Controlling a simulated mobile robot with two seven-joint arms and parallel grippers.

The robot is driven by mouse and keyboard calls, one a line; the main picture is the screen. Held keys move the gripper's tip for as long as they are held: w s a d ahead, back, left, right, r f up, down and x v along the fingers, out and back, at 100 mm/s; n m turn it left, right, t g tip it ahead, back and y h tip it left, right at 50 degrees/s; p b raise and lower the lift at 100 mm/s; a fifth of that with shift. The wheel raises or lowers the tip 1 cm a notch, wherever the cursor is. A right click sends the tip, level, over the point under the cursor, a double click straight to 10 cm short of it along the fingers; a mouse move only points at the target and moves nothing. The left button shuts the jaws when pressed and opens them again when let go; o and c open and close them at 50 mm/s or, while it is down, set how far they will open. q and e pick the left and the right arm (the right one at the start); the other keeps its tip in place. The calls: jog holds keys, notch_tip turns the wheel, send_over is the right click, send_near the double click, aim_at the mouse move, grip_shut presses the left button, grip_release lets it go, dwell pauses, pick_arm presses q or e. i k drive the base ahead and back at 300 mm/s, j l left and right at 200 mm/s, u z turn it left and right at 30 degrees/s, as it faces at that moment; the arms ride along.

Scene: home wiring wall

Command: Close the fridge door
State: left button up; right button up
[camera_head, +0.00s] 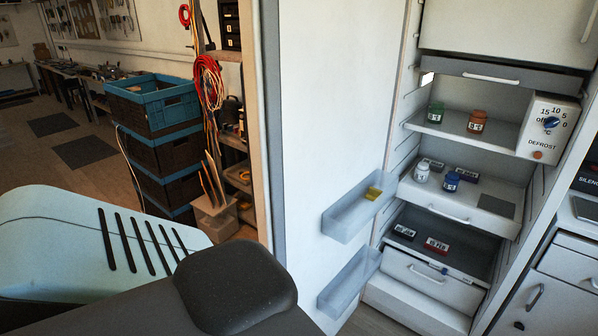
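The fridge (470,150) stands open at the right of the head view, its shelves and drawers showing. Its white door (328,110) is swung wide to the left of the opening, inner side towards me. The door carries an upper bin (345,222) with a small yellow item in it and a lower bin (345,285). A pale, slotted part and a dark, rounded part of my own body fill the lower left. No gripper fingers show, so neither gripper can be placed relative to the door.
Small jars stand on the fridge shelves, with a defrost dial (550,123) at the right. Stacked blue and black crates (158,150) and a shelf with cables stand left of the door. White cabinets (560,290) stand at the lower right. Open floor lies at the far left.

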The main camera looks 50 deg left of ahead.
aim_at(320, 77)
jog(key=k+j, duration=0.25)
jog(key=j, duration=0.15)
jog(key=k+j, duration=0.2)
jog(key=j, duration=0.2)
jog(key=k+j, duration=0.1)
jog(key=j, duration=0.35)
jog(key=k+j, duration=0.1)
jog(key=j, duration=0.35)
jog(key=i+j, duration=0.1)
jog(key=j, duration=0.35)
jog(key=i+j, duration=0.1)
jog(key=j, duration=0.4)
jog(key=i+j, duration=0.25)
jog(key=j, duration=0.2)
